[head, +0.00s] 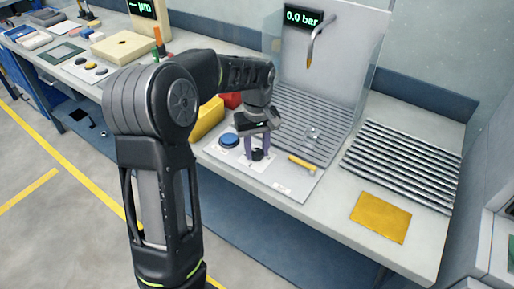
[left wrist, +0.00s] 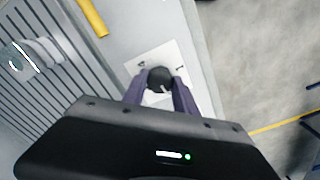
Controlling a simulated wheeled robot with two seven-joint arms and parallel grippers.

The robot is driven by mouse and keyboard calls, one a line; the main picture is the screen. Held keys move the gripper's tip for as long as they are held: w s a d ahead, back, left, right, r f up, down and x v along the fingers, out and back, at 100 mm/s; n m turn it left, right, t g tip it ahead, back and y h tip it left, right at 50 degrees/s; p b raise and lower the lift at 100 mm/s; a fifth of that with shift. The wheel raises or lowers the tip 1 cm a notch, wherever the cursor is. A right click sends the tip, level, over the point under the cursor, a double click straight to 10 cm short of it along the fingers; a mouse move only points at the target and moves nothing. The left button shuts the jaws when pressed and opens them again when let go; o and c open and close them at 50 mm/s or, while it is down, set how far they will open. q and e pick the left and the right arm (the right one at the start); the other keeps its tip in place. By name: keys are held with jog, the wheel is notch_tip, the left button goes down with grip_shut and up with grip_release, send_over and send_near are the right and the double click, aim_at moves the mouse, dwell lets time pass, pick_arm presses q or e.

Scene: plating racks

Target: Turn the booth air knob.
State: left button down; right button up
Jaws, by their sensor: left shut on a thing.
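The booth air knob is a small black round knob (head: 257,155) on a white plate at the front of the grey booth panel. In the left wrist view the knob (left wrist: 160,80) shows a light pointer line on its top, aimed toward the gripper side. My left gripper (head: 257,148) points down at it, and its two purple fingers (left wrist: 160,88) are shut on the knob's sides. The display (head: 303,18) at the back of the booth reads 0.0 bar. My right gripper is out of both views.
A blue button (head: 229,140) sits left of the knob and a yellow handle (head: 302,165) right of it. A slatted rack (head: 403,163) and a yellow sheet (head: 381,217) lie on the bench at right. A clear side panel stands beside the booth.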

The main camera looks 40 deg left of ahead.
aim_at(257, 152)
pick_arm(q)
jog(key=shift+n, duration=1)
jog(key=c, duration=1)
grip_release()
jog(key=shift+o, duration=0.2)
jog(key=shift+r, duration=0.1)
notch_tip(257, 152, up, 8)
jog(key=shift+f, duration=0.15)
jog(key=shift+f, duration=0.1)
